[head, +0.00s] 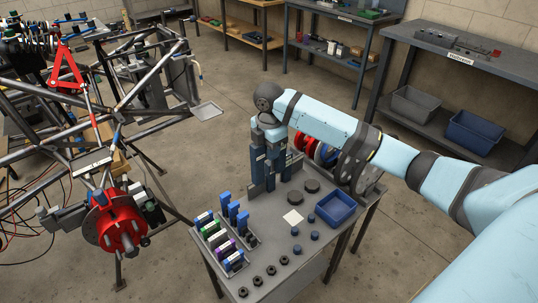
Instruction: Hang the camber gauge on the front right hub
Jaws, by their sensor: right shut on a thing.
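My right gripper (269,148) points down at the back left of the grey table. It is shut on a dark upright piece, apparently the camber gauge, which is mostly hidden by the fingers and the dark blue upright blocks around it. I cannot make out the gauge's shape, or whether it is lifted. A red hub (122,228) with a grey disc sits on the near corner of the tube chassis (88,160), apparently the front right hub. It is left of the table, well apart from the gripper. My left gripper is not in view.
The table (262,292) holds a blue bin (336,208), a rack of coloured blocks (222,236), dark round pieces (271,270) and red and blue wheel-like parts (304,143) behind my right arm. Open floor separates table and chassis. Shelves line the back wall.

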